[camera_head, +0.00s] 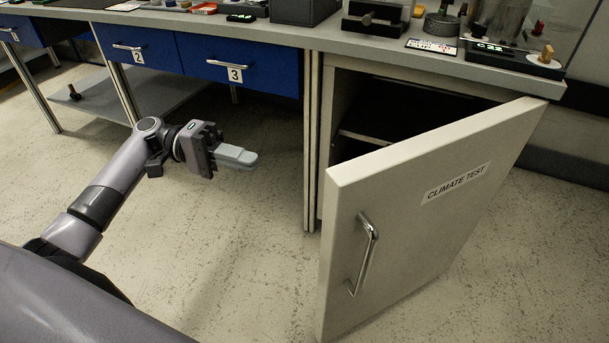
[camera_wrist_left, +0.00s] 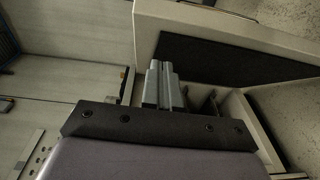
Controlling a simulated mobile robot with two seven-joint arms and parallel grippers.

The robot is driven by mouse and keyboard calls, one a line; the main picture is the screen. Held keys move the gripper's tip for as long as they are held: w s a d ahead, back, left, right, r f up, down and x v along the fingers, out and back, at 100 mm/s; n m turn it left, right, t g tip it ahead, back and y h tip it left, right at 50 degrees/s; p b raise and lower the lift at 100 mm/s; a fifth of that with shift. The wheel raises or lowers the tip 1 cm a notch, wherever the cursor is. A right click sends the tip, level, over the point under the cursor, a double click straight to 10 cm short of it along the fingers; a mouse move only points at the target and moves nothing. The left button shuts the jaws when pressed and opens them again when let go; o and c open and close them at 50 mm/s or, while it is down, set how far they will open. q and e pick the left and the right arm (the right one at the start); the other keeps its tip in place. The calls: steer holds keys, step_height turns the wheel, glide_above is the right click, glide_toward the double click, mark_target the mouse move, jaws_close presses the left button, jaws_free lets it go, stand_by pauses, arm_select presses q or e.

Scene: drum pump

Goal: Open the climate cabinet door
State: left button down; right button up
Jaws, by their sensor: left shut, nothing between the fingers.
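The climate cabinet door (camera_head: 430,200) is a pale panel labelled "CLIMATE TEST", hinged at its right side. It stands partly open and swung out from the cabinet (camera_head: 333,110), whose dark inside and a shelf edge show behind it. The door's metal handle (camera_head: 363,253) is on its outer face, near the free left edge. My left gripper (camera_head: 253,159) is left of the door, apart from it and from the handle, with its fingers together and empty. In the left wrist view, the shut fingers (camera_wrist_left: 162,85) appear in front of a pale panel with a dark inner face. My right gripper does not show.
Blue drawers marked 2 (camera_head: 137,56) and 3 (camera_head: 236,70) are under the bench top (camera_head: 330,38), left of the cabinet. Several instruments stand on the bench top. The speckled floor (camera_head: 240,240) is clear between my left arm and the door.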

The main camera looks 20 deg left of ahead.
arm_select(q)
steer(key=s+d+r, duration=0.1)
steer(key=d, duration=1.1)
steer(key=shift+s+d, duration=0.15)
steer(key=shift+d, duration=0.1)
